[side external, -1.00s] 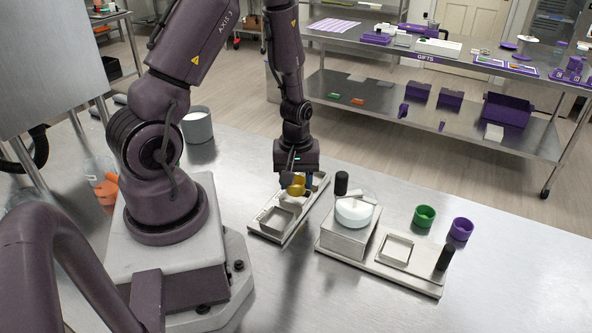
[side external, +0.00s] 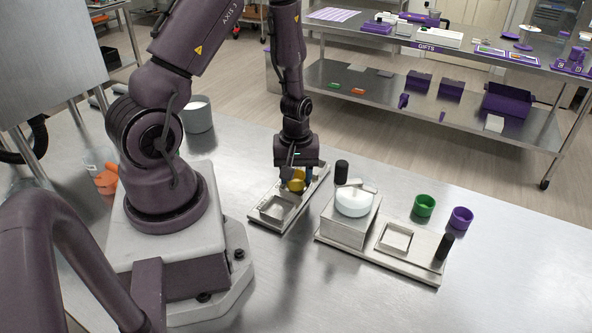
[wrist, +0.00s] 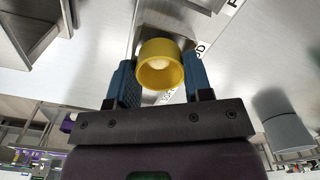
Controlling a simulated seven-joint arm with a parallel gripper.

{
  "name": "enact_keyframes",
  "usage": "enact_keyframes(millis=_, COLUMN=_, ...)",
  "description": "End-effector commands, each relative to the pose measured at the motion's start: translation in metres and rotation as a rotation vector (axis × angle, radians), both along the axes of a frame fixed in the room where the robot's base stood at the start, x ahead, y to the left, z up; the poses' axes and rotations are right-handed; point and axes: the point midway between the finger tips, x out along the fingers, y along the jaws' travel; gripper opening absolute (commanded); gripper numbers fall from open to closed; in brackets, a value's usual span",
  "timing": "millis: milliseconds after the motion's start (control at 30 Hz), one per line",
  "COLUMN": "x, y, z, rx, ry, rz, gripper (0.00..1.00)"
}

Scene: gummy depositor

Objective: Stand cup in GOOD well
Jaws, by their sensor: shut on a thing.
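A yellow cup (wrist: 158,76) sits between the two blue fingers of my gripper (wrist: 158,70) in the wrist view. My gripper is shut on it. Something pale shows inside the cup. In the side view the yellow cup (side external: 297,184) is low over the far half of a narrow metal tray (side external: 262,214); I cannot tell whether it touches the tray. The tray's near square well (side external: 278,208) is empty. Part of a label ending in "OD" (wrist: 200,49) shows beside the cup in the wrist view. The well under the cup is mostly hidden.
Right of the tray stands a metal block with a white round top (side external: 353,203) on a plate, with a square frame (side external: 396,238) and black posts. A green cup (side external: 424,206) and a purple cup (side external: 461,218) stand further right. A grey bucket (side external: 198,117) is behind my arm.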

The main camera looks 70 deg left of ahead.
Motion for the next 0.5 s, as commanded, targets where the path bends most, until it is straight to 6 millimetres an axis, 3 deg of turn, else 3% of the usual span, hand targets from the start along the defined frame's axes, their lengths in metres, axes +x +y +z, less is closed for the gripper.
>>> enact_keyframes(millis=467, x=0.0002, y=0.0001, z=-0.0075, rx=0.001, ry=-0.001, rz=0.0, gripper=0.04)
enact_keyframes(millis=500, x=0.0002, y=0.0001, z=-0.0075, rx=0.001, ry=-0.001, rz=0.0, gripper=0.55)
